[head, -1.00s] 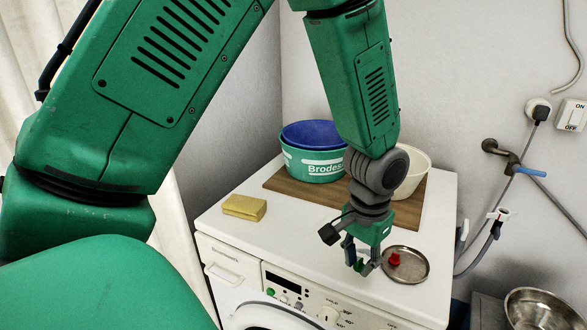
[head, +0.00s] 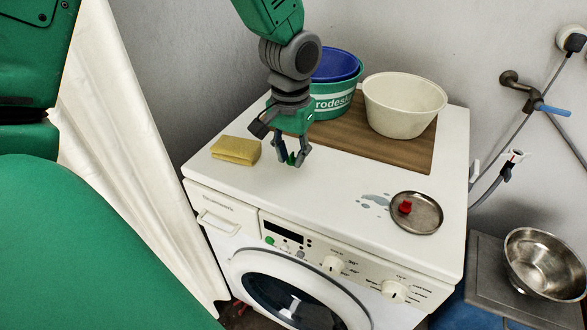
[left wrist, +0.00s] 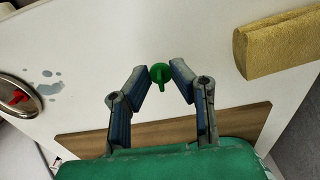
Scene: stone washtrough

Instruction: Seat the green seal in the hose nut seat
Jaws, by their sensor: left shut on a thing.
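The green seal (head: 291,159) is a small piece with a round head and a narrow stem. It is held between the fingertips of my left gripper (head: 292,161), above the white washing machine top, right of the sponge. The left wrist view shows the seal (left wrist: 160,76) at the tips of the left gripper (left wrist: 159,72). A grey hose with a pale end (head: 514,156) hangs at the right, below the wall tap, well away from the gripper. The nut seat itself is too small to make out. My right gripper is not in view.
A round metal dish (head: 428,224) with a red piece (head: 405,207) lies at right, beside wet patches (head: 375,201). A yellow sponge (head: 236,150) lies left. A cream bowl (head: 404,108) and green tub (head: 338,103) stand on a wooden board (head: 388,150). A steel basin (head: 547,265) is lower right.

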